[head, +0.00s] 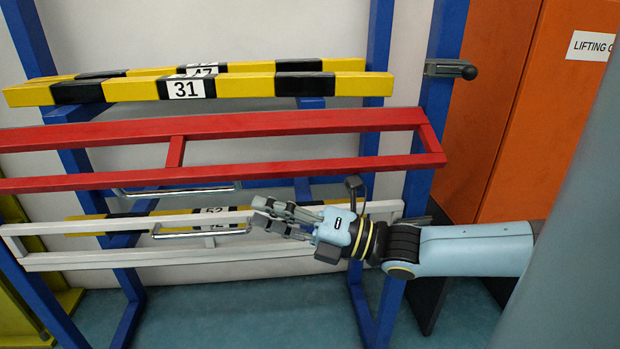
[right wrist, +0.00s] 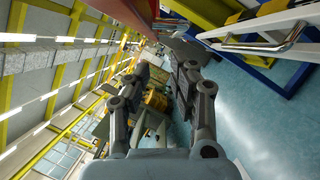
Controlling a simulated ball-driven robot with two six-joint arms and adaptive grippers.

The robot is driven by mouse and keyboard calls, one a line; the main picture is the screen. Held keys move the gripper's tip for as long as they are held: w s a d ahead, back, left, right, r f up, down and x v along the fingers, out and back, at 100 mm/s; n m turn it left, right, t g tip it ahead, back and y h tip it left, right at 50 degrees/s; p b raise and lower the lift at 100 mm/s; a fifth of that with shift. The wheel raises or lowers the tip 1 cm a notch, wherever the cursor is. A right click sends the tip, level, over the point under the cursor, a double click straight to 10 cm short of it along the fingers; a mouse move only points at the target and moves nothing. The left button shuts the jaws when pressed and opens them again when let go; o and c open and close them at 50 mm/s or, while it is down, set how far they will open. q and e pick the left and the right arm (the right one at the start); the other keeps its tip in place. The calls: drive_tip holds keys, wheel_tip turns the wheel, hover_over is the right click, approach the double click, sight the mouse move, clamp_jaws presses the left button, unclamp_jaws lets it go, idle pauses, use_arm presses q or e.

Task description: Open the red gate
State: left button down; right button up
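The red gate (head: 300,122) is a long red frame running across the blue posts in the head view. Its right end lies against the right blue post. A chrome handle (head: 180,190) sits along its lower bar. My right gripper (head: 262,212) is below the red gate, to the right of this handle and in front of the white gate. Its fingers are spread and empty, apart from the handle. In the right wrist view the fingers (right wrist: 152,92) also stand apart with nothing between them. My left gripper is not in view.
A white gate (head: 90,262) with its own chrome handle (head: 205,232) is below the red one. A yellow-black bar marked 31 (head: 240,86) is above. A dark latch (head: 450,69) sits on the right blue post (head: 437,105). An orange cabinet (head: 560,110) stands at right.

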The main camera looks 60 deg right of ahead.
drive_tip(key=p+v, duration=0.3)
drive_tip(key=v, duration=0.7)
drive_tip(key=shift+s+d+f, duration=0.2)
drive_tip(key=shift+s+f, duration=0.1)
idle(0.4)
drive_tip(key=shift+p, duration=0.45)
